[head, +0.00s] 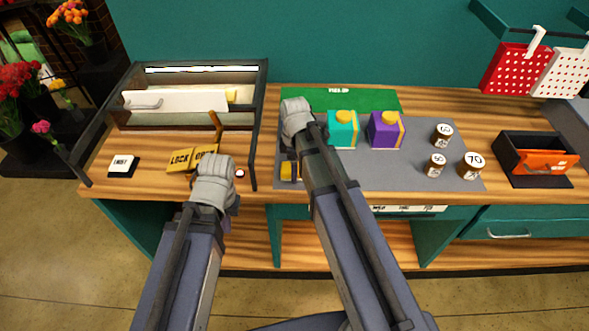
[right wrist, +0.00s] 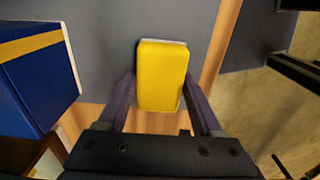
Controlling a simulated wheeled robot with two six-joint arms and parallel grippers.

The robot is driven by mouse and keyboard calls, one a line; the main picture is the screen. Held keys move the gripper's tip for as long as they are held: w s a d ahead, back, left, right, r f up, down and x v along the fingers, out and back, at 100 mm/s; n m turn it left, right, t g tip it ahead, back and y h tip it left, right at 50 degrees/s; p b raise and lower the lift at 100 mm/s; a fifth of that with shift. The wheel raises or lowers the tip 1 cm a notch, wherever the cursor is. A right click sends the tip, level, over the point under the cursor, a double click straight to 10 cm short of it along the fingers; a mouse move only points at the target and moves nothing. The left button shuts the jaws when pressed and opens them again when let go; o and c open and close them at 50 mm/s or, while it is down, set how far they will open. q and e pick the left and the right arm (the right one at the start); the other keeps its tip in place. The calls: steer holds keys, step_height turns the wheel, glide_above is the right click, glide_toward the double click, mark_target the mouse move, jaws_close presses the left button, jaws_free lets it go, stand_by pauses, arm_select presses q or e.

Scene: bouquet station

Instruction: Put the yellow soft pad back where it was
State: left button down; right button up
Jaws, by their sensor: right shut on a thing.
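The yellow soft pad (right wrist: 161,75) is between the two fingers of my right gripper (right wrist: 160,92) in the right wrist view. The gripper is shut on it, above the grey mat near a strip of wood. In the head view my right gripper (head: 297,116) is over the left part of the mat, and I cannot make out the pad there for certain. My left gripper (head: 213,168) is in front of the yellow LOCK sign (head: 180,160). Its fingers are not clear enough to tell open from shut.
A dark blue box with a yellow stripe (right wrist: 38,70) is beside the pad. A dark-framed cabinet (head: 190,122) is at left, an open black box (head: 535,155) at right.

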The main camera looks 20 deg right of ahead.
steer(key=shift+f, duration=0.15)
steer(key=o, duration=1.2)
step_height(320, 180, up, 12)
steer(key=r+p, duration=0.1)
steer(key=p, duration=1.1)
steer(key=s+a+m+h, duration=0.1)
steer(key=s+a+m, duration=0.9)
steer(key=s, duration=0.4)
steer(key=shift+s+a+f+m, duration=0.15)
steer(key=shift+a+f+m, duration=0.1)
steer(key=shift+m, duration=0.35)
step_height(320, 180, down, 8)
steer(key=b, duration=0.8)
